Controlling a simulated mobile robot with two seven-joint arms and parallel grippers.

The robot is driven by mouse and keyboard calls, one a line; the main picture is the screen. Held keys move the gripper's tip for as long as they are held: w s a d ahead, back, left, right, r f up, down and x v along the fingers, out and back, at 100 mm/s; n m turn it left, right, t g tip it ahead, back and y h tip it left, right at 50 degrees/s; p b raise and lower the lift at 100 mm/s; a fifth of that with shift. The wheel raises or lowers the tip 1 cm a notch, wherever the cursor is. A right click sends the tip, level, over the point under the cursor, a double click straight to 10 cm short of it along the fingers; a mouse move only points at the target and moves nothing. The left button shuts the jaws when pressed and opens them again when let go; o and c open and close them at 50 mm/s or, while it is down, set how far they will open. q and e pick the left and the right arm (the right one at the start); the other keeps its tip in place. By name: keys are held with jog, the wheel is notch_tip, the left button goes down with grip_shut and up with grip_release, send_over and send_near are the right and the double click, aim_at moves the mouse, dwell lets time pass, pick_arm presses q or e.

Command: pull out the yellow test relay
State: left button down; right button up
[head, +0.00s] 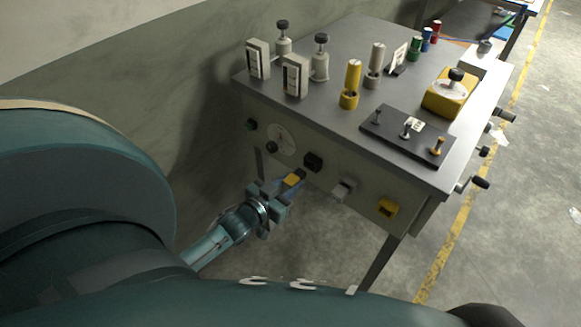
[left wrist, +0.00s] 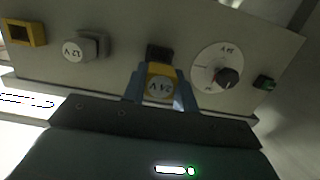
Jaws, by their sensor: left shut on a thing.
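My left gripper (head: 296,178) is in front of the near panel of the grey cabinet (head: 222,94). It is shut on the yellow test relay (head: 292,180), which is marked 24 V in the left wrist view (left wrist: 160,84). The relay sits between the two blue fingers (left wrist: 160,90). A black socket (head: 313,162) is on the panel just beyond the relay, and it also shows in the left wrist view (left wrist: 159,52). I cannot tell whether relay and socket touch. My right gripper is not in view.
On the same panel are a grey 12 V relay (head: 342,190), an empty-looking yellow socket (head: 388,207), a dial (head: 281,140) and a green button (head: 251,125). Crank handles (head: 481,182) stick out at the right side. The floor before the panel is clear.

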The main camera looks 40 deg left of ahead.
pick_arm(q)
jog(key=s+p, duration=0.1)
jog(key=s, duration=0.2)
jog(key=shift+a, duration=0.1)
dwell(0.4)
